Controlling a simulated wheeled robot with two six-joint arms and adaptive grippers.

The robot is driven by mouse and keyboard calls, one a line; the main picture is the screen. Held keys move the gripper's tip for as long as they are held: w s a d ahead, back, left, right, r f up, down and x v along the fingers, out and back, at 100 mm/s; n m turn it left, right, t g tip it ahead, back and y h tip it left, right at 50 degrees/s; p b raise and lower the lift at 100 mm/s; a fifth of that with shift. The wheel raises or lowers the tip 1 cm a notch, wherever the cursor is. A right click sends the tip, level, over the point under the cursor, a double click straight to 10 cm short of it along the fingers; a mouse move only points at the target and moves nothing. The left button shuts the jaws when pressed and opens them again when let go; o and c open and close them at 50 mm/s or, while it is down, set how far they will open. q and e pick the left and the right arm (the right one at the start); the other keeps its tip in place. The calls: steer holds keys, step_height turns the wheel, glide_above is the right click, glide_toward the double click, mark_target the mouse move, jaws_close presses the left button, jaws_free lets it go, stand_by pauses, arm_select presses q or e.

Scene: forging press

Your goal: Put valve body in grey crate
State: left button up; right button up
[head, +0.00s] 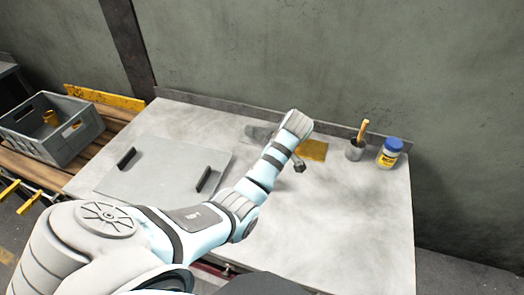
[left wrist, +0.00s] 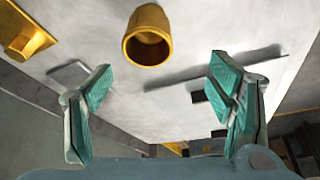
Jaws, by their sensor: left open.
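A brass-yellow hollow cylindrical part (left wrist: 148,38), which looks like the valve body, shows in the left wrist view with its round opening toward the camera. It is at the top, beyond the fingertips and roughly between them. My left gripper (left wrist: 160,72) is open, with nothing between its teal pads. In the head view my left arm reaches over the table and hides the part; the gripper (head: 299,163) is mostly hidden there too. The grey crate (head: 72,143) stands at the far left with small orange-yellow pieces inside. My right gripper is not in view.
A grey plate (head: 160,165) with two dark handles lies on the left of the table. A flat yellow piece (head: 314,151) lies near the back edge. The front right is clear.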

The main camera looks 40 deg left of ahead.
arm_select(q)
steer(key=x, duration=0.4)
steer(key=shift+s+d+b, duration=0.15)
steer(key=shift+d+b, duration=0.05)
steer(key=shift+b, duration=0.2)
steer(key=f, duration=0.2)
steer(key=w+a+f+b, duration=0.1)
steer(key=f, duration=0.1)
steer(key=w+a+f, duration=0.1)
steer(key=f, duration=0.1)
steer(key=shift+w+a+f+b, duration=0.15)
steer(key=shift+b, duration=0.25)
steer(key=shift+a+f, duration=0.2)
steer(key=shift+f, duration=0.05)
steer(key=shift+s+r, duration=0.2)
steer(key=shift+s, duration=0.05)
steer(key=shift+d, duration=0.1)
steer(key=shift+c, duration=1)
steer(key=shift+w, duration=0.1)
steer(key=c, duration=0.6)
jaws_close()
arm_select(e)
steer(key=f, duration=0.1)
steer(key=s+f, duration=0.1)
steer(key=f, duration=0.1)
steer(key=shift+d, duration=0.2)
